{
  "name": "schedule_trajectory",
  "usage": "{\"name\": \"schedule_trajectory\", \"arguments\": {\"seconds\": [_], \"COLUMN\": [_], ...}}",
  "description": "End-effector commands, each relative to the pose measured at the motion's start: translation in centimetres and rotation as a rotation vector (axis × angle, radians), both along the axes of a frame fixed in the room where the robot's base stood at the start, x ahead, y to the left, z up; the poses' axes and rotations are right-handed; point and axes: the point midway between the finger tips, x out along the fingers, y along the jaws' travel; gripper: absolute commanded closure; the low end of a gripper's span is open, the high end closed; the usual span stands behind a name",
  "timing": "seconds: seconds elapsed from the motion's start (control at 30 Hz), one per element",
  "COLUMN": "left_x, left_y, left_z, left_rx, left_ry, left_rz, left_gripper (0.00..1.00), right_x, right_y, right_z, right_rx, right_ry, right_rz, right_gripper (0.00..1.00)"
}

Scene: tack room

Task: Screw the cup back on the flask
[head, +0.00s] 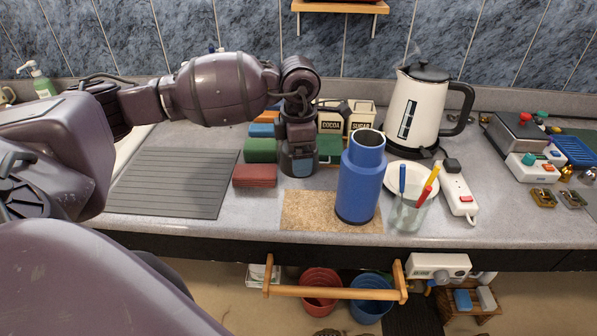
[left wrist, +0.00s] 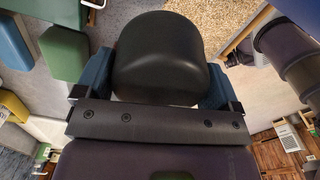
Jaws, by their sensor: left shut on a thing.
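The blue flask (head: 360,180) stands upright on a cork mat (head: 305,212) near the counter's front edge. Its top is open, with a dark mouth showing. My left gripper (head: 300,168) points down to the left of the flask, apart from it. In the left wrist view a dark, rounded cup (left wrist: 161,58) sits between the two blue fingers of the left gripper (left wrist: 160,80), which is shut on it. In the head view the cup is hard to make out against the dark gripper. The cork mat also shows in the left wrist view (left wrist: 208,15). My right gripper is in neither view.
A glass of pens (head: 408,215) and a white plate (head: 425,172) stand close right of the flask. A white kettle (head: 420,108) is behind them. A red block (head: 255,176) and green block (head: 262,150) lie left of the gripper. A grey ribbed mat (head: 172,182) is bare.

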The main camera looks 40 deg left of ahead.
Motion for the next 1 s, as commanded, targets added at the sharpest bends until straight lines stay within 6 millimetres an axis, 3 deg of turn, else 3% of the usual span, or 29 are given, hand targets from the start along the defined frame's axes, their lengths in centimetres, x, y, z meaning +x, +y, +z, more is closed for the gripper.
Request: {"name": "schedule_trajectory", "arguments": {"seconds": [0.03,0.2,0.43,0.63,1.0], "left_x": [0.1,0.1,0.0,0.0,0.0], "left_y": [0.1,0.0,0.0,0.0,0.0], "left_z": [1.6,5.8,10.1,11.8,12.2], "left_rx": [0.002,0.002,0.001,0.001,0.0], "left_ry": [-0.005,-0.005,-0.002,-0.001,0.0], "left_rz": [-0.001,0.0,0.0,0.0,0.0], "left_gripper": [0.35,0.35,0.35,0.35,0.35], "right_x": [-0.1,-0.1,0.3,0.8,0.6], "right_y": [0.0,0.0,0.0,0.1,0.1], "right_z": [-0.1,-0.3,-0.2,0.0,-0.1], "right_rx": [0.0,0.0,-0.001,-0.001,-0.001], "right_ry": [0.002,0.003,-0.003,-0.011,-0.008], "right_rz": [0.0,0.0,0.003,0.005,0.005], "right_gripper": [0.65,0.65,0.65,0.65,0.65]}}
